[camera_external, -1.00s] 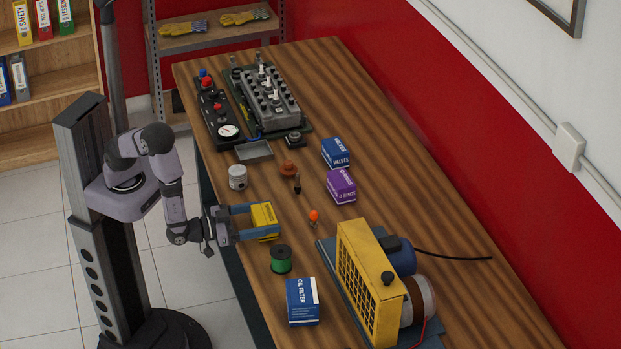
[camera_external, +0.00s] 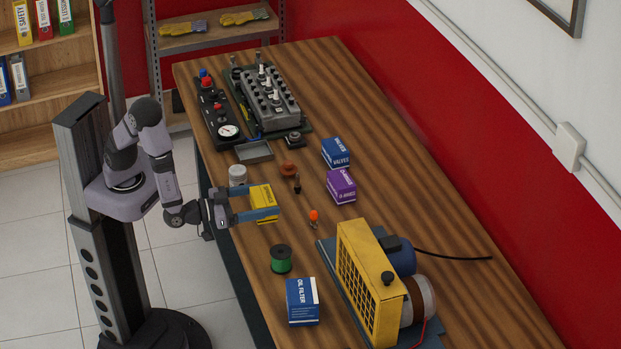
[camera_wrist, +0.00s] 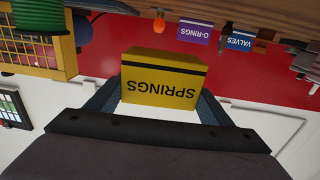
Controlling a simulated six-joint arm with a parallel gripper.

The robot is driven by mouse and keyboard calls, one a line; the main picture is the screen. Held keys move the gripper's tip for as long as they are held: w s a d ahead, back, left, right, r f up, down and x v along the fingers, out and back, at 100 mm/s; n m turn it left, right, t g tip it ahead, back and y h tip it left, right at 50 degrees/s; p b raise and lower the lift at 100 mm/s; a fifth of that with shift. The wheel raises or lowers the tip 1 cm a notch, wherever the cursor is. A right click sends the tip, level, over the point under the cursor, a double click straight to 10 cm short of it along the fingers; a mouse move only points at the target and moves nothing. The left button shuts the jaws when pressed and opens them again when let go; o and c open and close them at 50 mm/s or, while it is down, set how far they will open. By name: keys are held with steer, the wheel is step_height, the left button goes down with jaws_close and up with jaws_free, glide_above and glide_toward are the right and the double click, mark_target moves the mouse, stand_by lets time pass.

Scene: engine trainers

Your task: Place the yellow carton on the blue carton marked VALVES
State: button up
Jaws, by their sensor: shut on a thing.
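The yellow carton (camera_external: 262,202), marked SPRINGS, is held between the two blue-grey fingers of my gripper (camera_external: 262,204). It also shows in the wrist view (camera_wrist: 162,82), with its lettering upside down. My gripper is shut on it, near the left edge of the bench; I cannot tell how high it is above the top. The blue carton marked VALVES (camera_external: 336,153) stands on the bench, farther back and to the right of my gripper. It shows small in the wrist view (camera_wrist: 240,40). Its top looks bare.
A purple O-rings carton (camera_external: 341,186) stands just in front of the VALVES carton. A white piston-like part (camera_external: 238,175), a green spool (camera_external: 281,259), an orange-tipped part (camera_external: 314,217) and a blue oil filter box (camera_external: 302,301) stand around. The yellow-guarded machine (camera_external: 368,283) is at front right.

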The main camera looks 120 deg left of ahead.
mark_target(264, 195)
steer(key=shift+r, duration=1.8)
steer(key=shift+w+a, duration=0.1)
